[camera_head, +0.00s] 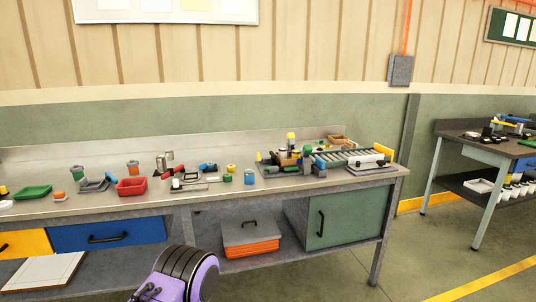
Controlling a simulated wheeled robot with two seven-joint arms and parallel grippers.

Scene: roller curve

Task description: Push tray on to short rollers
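A roller conveyor (348,157) with a row of pale rollers stands on the right part of the workbench. A small wooden tray (287,158) appears at its left end, among small green, blue and yellow parts. A second wooden tray or box (338,140) shows behind the rollers. I cannot tell which rollers are the short ones, or whether either tray touches the rollers. Neither of my grippers is in view.
The grey workbench (105,209) holds a green bin (33,192), a red bin (131,187) and several small parts to the left. A grey-and-orange container (250,240) and a green cabinet (345,213) are below. Another table (490,148) stands right; floor between is clear.

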